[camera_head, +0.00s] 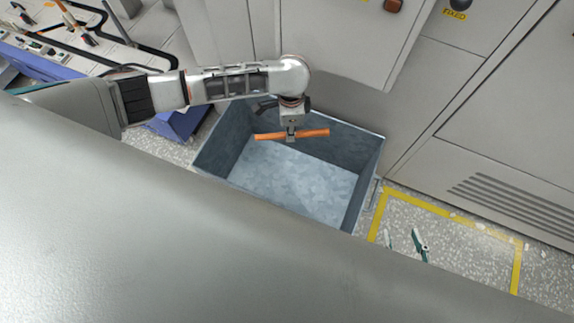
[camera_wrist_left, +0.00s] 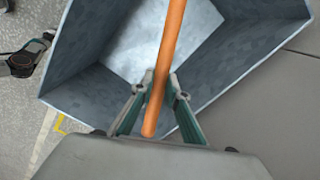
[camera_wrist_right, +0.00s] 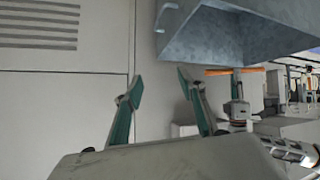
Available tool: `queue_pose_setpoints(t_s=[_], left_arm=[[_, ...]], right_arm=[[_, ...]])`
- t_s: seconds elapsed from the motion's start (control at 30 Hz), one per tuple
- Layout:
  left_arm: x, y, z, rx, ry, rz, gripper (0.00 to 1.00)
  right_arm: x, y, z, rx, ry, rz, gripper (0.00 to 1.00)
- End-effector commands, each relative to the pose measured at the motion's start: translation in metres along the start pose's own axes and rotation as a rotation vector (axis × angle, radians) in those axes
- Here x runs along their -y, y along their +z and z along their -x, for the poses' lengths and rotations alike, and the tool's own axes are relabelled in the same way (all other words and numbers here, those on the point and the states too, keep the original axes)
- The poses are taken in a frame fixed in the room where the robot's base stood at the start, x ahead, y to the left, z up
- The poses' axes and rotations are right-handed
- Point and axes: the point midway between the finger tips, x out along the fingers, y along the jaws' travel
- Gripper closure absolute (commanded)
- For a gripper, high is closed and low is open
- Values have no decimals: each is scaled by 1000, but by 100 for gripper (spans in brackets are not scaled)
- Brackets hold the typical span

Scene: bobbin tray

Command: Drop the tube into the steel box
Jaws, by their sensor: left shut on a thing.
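The orange tube (camera_head: 312,133) is held level by my left gripper (camera_head: 291,136), which is shut around its middle. In the left wrist view the tube (camera_wrist_left: 169,55) passes between the fingers (camera_wrist_left: 160,95). The steel box (camera_head: 196,166) is an open grey bin on the floor, and the tube is over its opening, near the back wall. The visible box floor is bare. The box (camera_wrist_right: 210,40) and the tube (camera_wrist_right: 222,71) also show apart in the right wrist view. My right gripper (camera_head: 404,241) is open and empty, right of the box; its fingers (camera_wrist_right: 157,88) are spread in the right wrist view.
Grey cabinets (camera_head: 490,110) stand behind and to the right of the box. A yellow floor marking (camera_head: 440,208) lies right of the box. A blue-sided bench (camera_head: 45,66) with several small items is at the upper left.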

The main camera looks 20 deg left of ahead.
Motion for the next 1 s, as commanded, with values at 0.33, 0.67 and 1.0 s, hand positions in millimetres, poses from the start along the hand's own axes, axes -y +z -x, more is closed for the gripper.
queue_pose_setpoints(t_s=[0.33, 0.67, 1.0], left_arm=[[0, -1, -18, -2, 0, 0, 100], [1, -1, -16, -2, -2, 1, 66], [0, -1, -16, -2, -1, 1, 66]], right_arm=[[5, 3, -2, 0, -11, -5, 60], [4, 2, -2, -2, -10, -4, 60], [4, 3, -2, -2, -10, -5, 60]])
